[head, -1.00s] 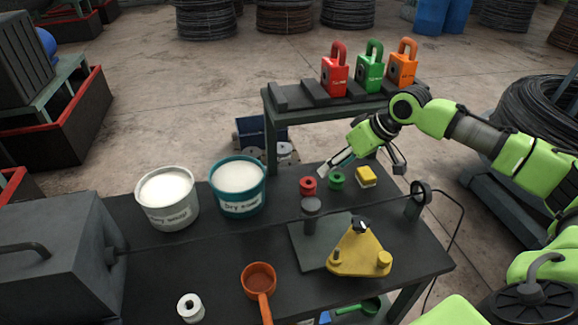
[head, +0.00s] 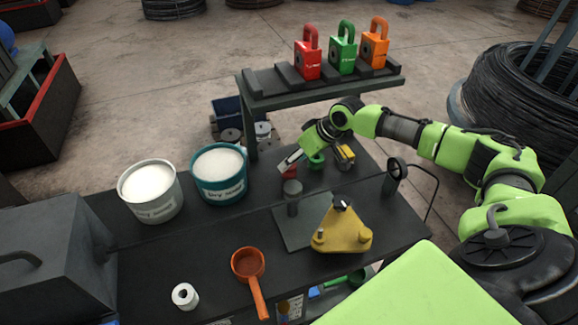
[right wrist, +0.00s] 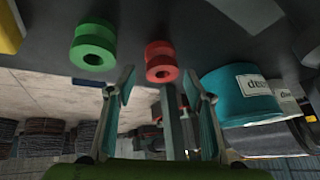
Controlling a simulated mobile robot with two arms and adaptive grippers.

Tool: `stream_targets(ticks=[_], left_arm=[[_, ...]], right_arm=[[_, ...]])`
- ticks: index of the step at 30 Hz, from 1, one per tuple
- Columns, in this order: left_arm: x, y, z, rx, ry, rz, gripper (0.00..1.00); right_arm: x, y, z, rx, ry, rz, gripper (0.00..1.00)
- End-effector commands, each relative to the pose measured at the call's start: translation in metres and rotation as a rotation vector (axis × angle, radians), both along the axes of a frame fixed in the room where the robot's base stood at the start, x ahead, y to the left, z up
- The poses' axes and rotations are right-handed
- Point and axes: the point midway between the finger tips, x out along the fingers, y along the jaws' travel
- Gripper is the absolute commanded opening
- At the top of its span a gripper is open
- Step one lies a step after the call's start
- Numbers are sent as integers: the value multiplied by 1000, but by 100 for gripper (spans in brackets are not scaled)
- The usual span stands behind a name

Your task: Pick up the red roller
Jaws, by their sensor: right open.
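The red roller (head: 291,188) stands on the dark bench behind the grey post. A finger of my right gripper (head: 315,166) covers its upper part in the head view. In the right wrist view the red roller (right wrist: 160,62) shows whole, in the gap ahead of the two fingers of my right gripper (right wrist: 160,78). The fingers are open, apart and empty. The green roller (head: 316,160) is beside the red one and shows in the wrist view (right wrist: 93,45), outside the fingers. My left gripper is not in view.
A yellow block (head: 346,153) is right of the green roller. A teal bucket (head: 220,190) and a white bucket (head: 150,210) stand to the left. A rack (head: 330,92) with padlocks is behind. A yellow triangular plate (head: 342,228) and an orange ladle (head: 249,265) are nearer.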

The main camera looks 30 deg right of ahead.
Motion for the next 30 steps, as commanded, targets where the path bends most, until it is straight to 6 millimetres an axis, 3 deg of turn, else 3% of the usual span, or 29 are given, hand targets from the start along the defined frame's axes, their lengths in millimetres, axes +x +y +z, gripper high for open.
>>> stream_targets(ticks=[1, 6, 15, 20, 30], left_arm=[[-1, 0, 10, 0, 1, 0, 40], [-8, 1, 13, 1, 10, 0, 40], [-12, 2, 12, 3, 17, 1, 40], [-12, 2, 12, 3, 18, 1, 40], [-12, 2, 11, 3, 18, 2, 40]], right_arm=[[2, 2, -3, 1, 3, -1, 48], [12, 5, -21, 1, 0, -2, 48], [13, 6, -26, 0, -1, -2, 48], [13, 6, -26, 0, -1, -2, 9], [13, 6, -26, 0, -1, -2, 7]])
